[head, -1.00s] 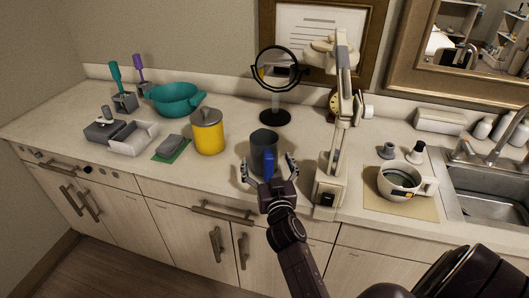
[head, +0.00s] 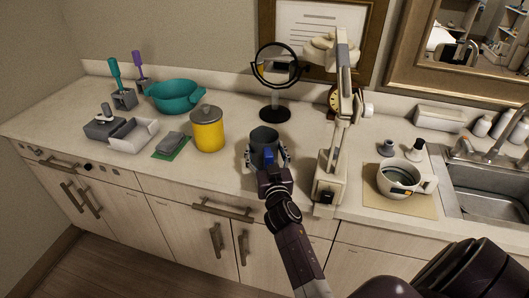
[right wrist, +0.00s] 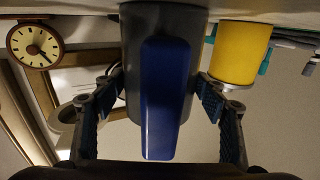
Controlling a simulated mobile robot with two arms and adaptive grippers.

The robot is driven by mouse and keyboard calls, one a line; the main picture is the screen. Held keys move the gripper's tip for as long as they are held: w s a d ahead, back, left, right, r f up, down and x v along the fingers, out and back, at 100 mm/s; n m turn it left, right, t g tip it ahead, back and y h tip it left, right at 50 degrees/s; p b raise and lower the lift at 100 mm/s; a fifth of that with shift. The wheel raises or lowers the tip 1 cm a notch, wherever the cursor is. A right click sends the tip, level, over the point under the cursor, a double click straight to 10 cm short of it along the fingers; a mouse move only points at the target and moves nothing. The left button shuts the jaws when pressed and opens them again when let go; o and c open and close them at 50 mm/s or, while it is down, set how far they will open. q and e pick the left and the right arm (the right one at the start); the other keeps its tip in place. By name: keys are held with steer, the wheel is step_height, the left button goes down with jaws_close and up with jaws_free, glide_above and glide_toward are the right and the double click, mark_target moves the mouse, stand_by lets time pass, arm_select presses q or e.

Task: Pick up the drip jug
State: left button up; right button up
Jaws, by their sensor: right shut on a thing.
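The drip jug (head: 265,136) is a dark grey cup with a blue handle (head: 268,156). It stands upright near the front edge of the counter, left of the beige lamp stand. My right gripper (head: 265,152) comes from the front, with one finger on each side of the jug and the handle between them. In the right wrist view, inverted, the jug (right wrist: 132,60) fills the middle and the pads of my right gripper (right wrist: 162,88) close on its sides. The jug's base is partly hidden by the gripper. My left gripper is out of view.
A yellow canister (head: 208,132) stands left of the jug. A round mirror (head: 276,70) stands behind it, and the lamp stand (head: 328,180) is close on the right. A white mug-like warmer (head: 402,180) sits on a tan mat (head: 385,205) beside the sink.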

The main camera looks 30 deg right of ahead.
mark_target(265, 138)
steer(key=shift+r, duration=0.1)
steer(key=c, duration=0.9)
steer(key=shift+c, duration=0.2)
step_height(265, 138, up, 6)
steer(key=shift+r+p, duration=0.15)
steer(key=shift+p, duration=0.6)
step_height(265, 138, up, 14)
steer(key=o, duration=1.4)
steer(key=c, duration=1.4)
steer(key=shift+f, duration=0.2)
